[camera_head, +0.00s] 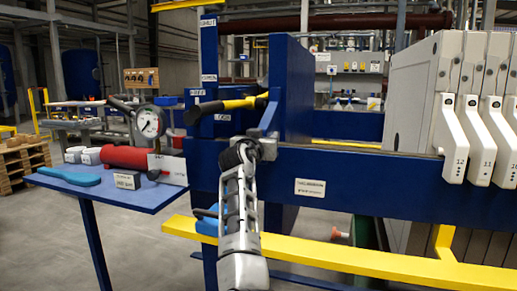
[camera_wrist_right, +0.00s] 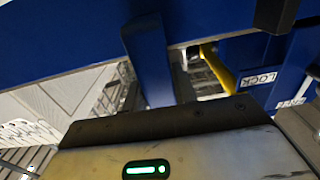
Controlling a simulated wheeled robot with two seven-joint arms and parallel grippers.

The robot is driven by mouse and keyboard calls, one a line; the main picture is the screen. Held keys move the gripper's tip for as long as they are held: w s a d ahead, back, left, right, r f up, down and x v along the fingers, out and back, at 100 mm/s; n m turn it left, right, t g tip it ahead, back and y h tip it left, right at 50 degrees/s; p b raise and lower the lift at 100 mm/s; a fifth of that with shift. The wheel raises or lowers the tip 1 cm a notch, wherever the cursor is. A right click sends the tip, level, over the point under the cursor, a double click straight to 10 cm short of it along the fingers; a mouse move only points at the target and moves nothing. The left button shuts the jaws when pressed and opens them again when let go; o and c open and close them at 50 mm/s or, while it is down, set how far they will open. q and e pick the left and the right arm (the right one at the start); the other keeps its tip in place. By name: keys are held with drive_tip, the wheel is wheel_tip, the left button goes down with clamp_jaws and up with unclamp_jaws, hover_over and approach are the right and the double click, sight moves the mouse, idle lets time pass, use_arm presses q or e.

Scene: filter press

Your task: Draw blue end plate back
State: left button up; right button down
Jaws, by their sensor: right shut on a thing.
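The blue end plate (camera_head: 290,92) stands upright on the press in the head view, left of the pale filter plates, with a wide gap between them. The fingertips and the exact grip are hidden. In the right wrist view a blue upright part (camera_wrist_right: 150,60) shows beyond the gripper body, with a yellow lever (camera_wrist_right: 218,68) and a LOCK label (camera_wrist_right: 262,79) to its right. My left gripper is not in view.
Pale filter plates (camera_head: 420,85) with numbered white handles stand at the right. The blue side rail (camera_head: 380,190) and a yellow rail (camera_head: 330,254) run along the front. A yellow-and-black lever (camera_head: 238,104) sits near the frame. A blue side table (camera_head: 115,195) holds a gauge and a red cylinder.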

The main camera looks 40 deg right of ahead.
drive_tip(key=shift+s+d+g, duration=0.3)
drive_tip(key=shift+s+d, duration=0.2)
drive_tip(key=shift+s, duration=0.1)
drive_tip(key=c, duration=1.4)
unclamp_jaws()
drive_tip(key=shift+r, duration=0.1)
drive_tip(key=shift+o, duration=1.4)
drive_tip(key=shift+w+a, duration=0.15)
drive_tip(key=shift+w, duration=0.05)
drive_tip(key=shift+a, duration=0.1)
